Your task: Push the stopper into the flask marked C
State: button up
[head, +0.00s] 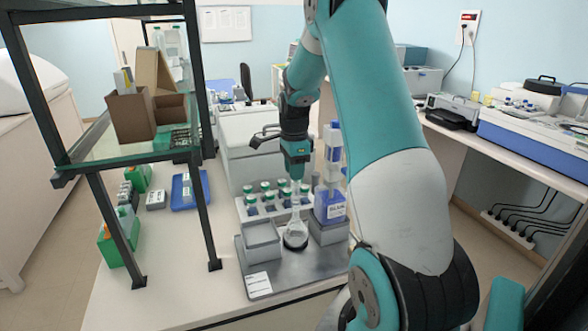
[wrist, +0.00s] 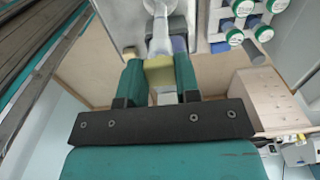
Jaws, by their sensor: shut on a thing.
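My gripper (head: 296,172) points down over a clear glass flask (head: 295,236) on a grey tray (head: 262,284). In the wrist view my gripper's teal fingers (wrist: 160,76) are shut on a pale yellow stopper (wrist: 159,71). The flask's narrow neck also shows there (wrist: 160,38), just beyond the stopper and roughly in line with it. In the head view the neck rises to just under the fingers, and the stopper is not distinguishable. I cannot tell whether stopper and flask mouth touch. No letter C is readable on the flask.
A rack of green-capped bottles (head: 270,197) stands behind the flask. A grey box (head: 262,240) is close on its left, and a blue-labelled bottle (head: 330,206) is close on its right. A dark-framed shelf (head: 125,150) stands at the left.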

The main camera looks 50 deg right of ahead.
jog(key=shift+f, duration=0.6)
dwell(0.8)
jog(key=o, duration=1.4)
jog(key=shift+c, duration=0.2)
jog(key=shift+r+p, duration=2.3)
jog(key=shift+r, duration=0.8)
grip_shut()
